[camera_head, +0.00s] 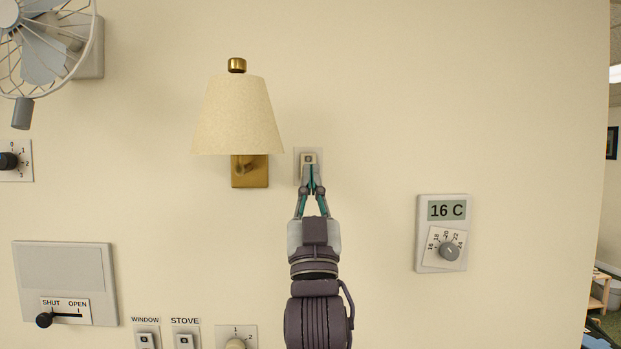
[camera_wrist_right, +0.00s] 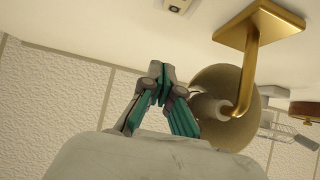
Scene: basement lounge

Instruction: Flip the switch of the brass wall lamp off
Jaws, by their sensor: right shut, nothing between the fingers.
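The brass wall lamp has a cream shade (camera_head: 237,115) and a brass wall bracket (camera_head: 250,176). Its bracket also shows in the right wrist view (camera_wrist_right: 262,27). I see no clear glow from the shade. A small light switch plate with a pale rocker (camera_head: 308,158) is on the wall just right of the bracket. It is partly cut off at the top of the right wrist view (camera_wrist_right: 177,5). My right gripper (camera_head: 310,172) is shut and empty, its tips overlapping the lower part of the switch in the head view. I cannot tell whether they touch it. My left gripper is not in view.
A thermostat (camera_head: 426,262) reading 16 C is to the right. A fan (camera_head: 45,40) is at the upper left. A slider panel (camera_head: 62,267) and switches labelled WINDOW (camera_head: 146,340) and STOVE (camera_head: 185,341) are at the lower left. The wall above the switch is bare.

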